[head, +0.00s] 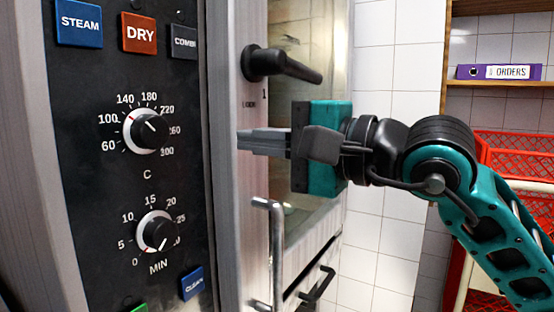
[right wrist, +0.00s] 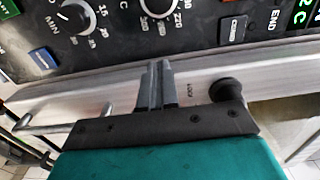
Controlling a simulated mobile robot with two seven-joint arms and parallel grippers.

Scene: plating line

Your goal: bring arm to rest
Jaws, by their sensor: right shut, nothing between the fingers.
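My right gripper (head: 262,140) reaches in from the right in the head view, with its teal arm bent behind it. Its grey fingers are closed together and empty, pointing left in front of the oven's metal frame. In the right wrist view the shut fingers (right wrist: 155,72) point up toward the oven's control panel (right wrist: 190,30). I cannot tell whether the fingertips touch the frame. My left gripper does not show in either view.
The oven panel (head: 90,180) has a temperature dial (head: 144,130) and a minutes dial (head: 155,233). A black door handle (head: 285,66) sticks out above my gripper. A metal bar handle (head: 275,255) stands below. Red crates (head: 515,150) and a purple binder (head: 470,72) are at right.

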